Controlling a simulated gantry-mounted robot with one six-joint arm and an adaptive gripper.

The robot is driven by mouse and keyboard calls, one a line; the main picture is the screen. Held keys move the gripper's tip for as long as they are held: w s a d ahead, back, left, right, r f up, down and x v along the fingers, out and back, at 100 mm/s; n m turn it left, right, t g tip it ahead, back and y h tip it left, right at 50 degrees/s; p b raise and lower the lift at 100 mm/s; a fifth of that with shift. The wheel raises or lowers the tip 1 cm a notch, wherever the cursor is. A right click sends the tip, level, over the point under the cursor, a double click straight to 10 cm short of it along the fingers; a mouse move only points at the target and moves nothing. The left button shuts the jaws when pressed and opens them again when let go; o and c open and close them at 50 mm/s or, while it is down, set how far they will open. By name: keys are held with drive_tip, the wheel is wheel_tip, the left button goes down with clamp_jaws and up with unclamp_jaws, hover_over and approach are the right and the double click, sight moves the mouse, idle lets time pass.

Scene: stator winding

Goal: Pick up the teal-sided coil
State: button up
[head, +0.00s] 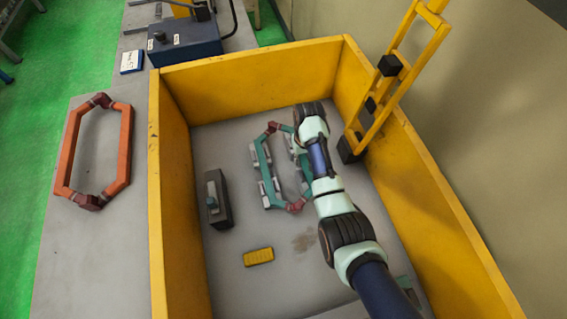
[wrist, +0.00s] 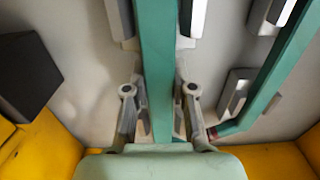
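The teal-sided coil (head: 267,172) lies on the grey floor of a yellow-walled box, with dark red ends and grey clips along its sides. My arm covers part of its right side in the head view. In the wrist view one long teal bar of the coil (wrist: 158,70) runs up the middle, and the second bar is at right. My gripper (wrist: 160,110) is open, its two fingers on either side of the middle bar with small gaps visible. In the head view the fingers are hidden by my arm.
An orange coil (head: 126,150) lies outside the box at left. Inside stand a dark block (head: 219,205) and a small yellow block (head: 258,257). The yellow box wall (head: 158,200) surrounds the space, and a yellow ladder-like frame (head: 385,95) leans at the right.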

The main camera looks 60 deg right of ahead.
clamp_jaws()
drive_tip(key=shift+r, duration=0.1)
wheel_tip(320, 180, up, 20)
drive_tip(key=p, duration=1)
drive_tip(key=shift+r, duration=0.1)
